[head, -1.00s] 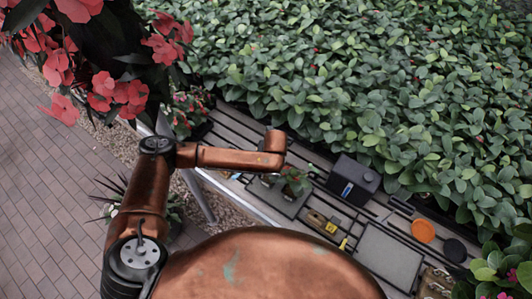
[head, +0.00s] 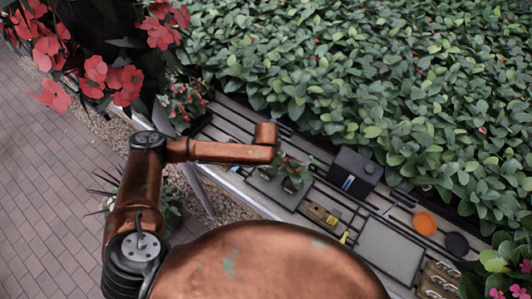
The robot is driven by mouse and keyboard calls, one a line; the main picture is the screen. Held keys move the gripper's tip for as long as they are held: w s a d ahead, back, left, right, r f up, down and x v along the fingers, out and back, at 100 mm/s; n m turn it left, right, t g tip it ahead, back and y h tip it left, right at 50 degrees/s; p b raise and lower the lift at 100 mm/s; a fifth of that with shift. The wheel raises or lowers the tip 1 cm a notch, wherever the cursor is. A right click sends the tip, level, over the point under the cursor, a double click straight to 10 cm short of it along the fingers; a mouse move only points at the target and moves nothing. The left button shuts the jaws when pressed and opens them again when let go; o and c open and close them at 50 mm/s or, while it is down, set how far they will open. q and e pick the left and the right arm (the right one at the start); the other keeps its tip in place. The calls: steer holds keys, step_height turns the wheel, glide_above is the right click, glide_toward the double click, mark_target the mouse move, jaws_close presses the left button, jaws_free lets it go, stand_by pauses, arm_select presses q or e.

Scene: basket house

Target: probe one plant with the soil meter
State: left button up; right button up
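A small potted plant (head: 292,173) with red flowers stands on a dark square tray (head: 283,198) on the slatted bench. Another red-flowered plant (head: 186,103) stands at the bench's far left end. A yellow and dark tool (head: 321,217) lies right of the tray; it is too small to tell whether it is the soil meter. My copper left arm comes in from the left, and its last visible link ends above and left of the tray plant. My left gripper is hidden. My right arm and gripper are out of view.
A black box (head: 354,172) with a blue mark stands behind the tray. A flat grey tray (head: 391,249), an orange disc (head: 425,223), a black disc (head: 457,244) and a wooden crate (head: 438,279) lie to the right. Dense foliage (head: 380,80) borders the bench behind.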

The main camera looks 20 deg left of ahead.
arm_select(q)
steer(key=shift+f, duration=0.2)
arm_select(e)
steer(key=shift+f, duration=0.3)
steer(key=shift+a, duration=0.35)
arm_select(q)
steer(key=shift+w+d+r+p, duration=0.15)
steer(key=shift+d+r+p, duration=0.15)
steer(key=shift+p, duration=0.2)
steer(key=shift+f, duration=0.15)
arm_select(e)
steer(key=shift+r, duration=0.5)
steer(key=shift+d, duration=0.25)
arm_select(q)
steer(key=shift+d+f+b, duration=0.1)
steer(key=shift+f+b, duration=0.5)
steer(key=shift+f, duration=1.45)
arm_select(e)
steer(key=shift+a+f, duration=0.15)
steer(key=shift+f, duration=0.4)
